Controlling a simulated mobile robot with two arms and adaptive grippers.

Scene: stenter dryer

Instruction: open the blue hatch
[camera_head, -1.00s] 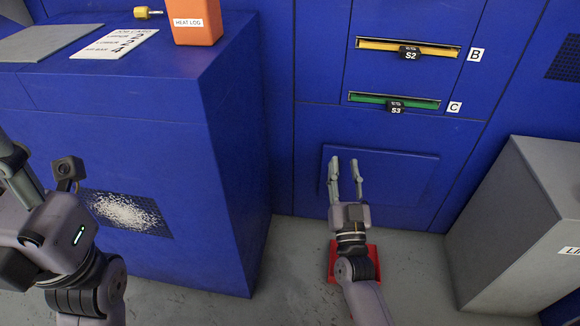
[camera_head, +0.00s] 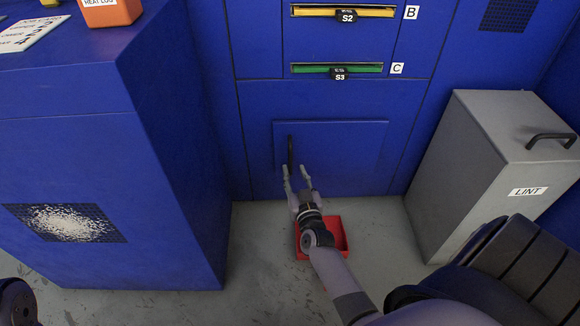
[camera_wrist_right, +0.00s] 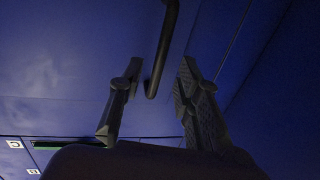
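The blue hatch (camera_head: 345,150) is a flat rectangular panel low on the blue machine front, and it looks closed. A dark vertical bar handle (camera_head: 290,155) is near its left edge. My right gripper (camera_head: 296,172) is open and empty just below the handle, fingers pointing up at the hatch. In the right wrist view the handle (camera_wrist_right: 162,50) shows between the two spread fingers (camera_wrist_right: 157,95); I cannot tell whether either finger touches it. My left gripper is out of view; only a dark piece of my left arm shows at the lower left corner.
A red tray (camera_head: 336,222) lies on the floor below the hatch, partly hidden by my right arm. A grey LINT bin (camera_head: 470,165) stands to the right. A blue cabinet (camera_head: 100,150) stands to the left. Slots with tags S2 (camera_head: 346,16) and S3 (camera_head: 339,73) are above.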

